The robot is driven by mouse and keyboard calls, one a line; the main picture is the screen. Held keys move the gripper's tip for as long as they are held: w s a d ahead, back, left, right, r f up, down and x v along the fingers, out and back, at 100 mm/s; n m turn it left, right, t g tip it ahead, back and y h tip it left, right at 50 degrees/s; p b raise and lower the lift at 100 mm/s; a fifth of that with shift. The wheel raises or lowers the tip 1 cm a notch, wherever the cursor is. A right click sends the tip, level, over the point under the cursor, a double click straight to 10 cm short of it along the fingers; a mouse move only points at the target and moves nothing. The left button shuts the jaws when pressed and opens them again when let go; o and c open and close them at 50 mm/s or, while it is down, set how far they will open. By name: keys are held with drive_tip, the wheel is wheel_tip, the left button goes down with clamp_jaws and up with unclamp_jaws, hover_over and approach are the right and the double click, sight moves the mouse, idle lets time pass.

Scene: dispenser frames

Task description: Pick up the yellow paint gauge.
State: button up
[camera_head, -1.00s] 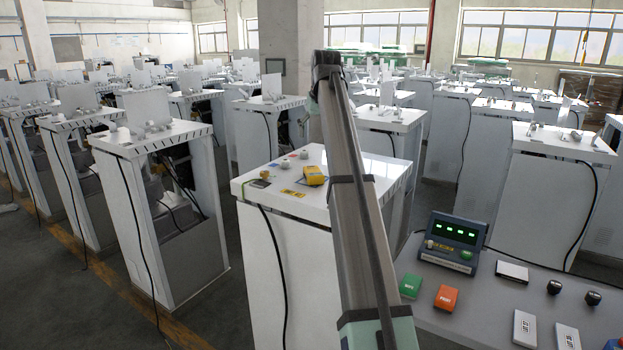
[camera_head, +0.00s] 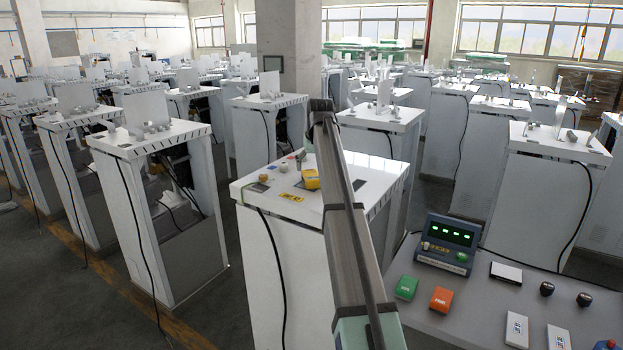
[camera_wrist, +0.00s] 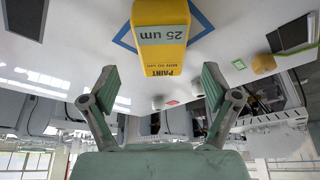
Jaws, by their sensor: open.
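The yellow paint gauge (camera_wrist: 160,40) lies on the white table top and shows large at the top centre of the wrist view, marked "PAINT" and "25 um". It sits over a blue outlined square. In the head view the gauge (camera_head: 312,179) is partly behind my arm. My gripper (camera_wrist: 159,72) is open, with one finger to each side of the gauge's near end in the picture. The fingers appear apart from it, and nothing is between them. In the head view my gripper is hidden or too small to make out.
Another dark pad (camera_wrist: 25,18) is at upper left. A console (camera_head: 450,243) with buttons stands at the right of the head view. Rows of white cabinets fill the background.

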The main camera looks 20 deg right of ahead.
sight(312, 175)
drive_tip(key=p+x, duration=0.1)
drive_tip(key=x, duration=0.1)
drive_tip(key=p+x, duration=0.1)
drive_tip(key=x, duration=0.2)
drive_tip(key=shift+s+a, duration=0.15)
drive_tip(key=shift+s, duration=0.1)
drive_tip(key=shift+f, duration=0.25)
idle(0.5)
drive_tip(key=c, duration=1.5)
drive_tip(key=shift+r, duration=0.15)
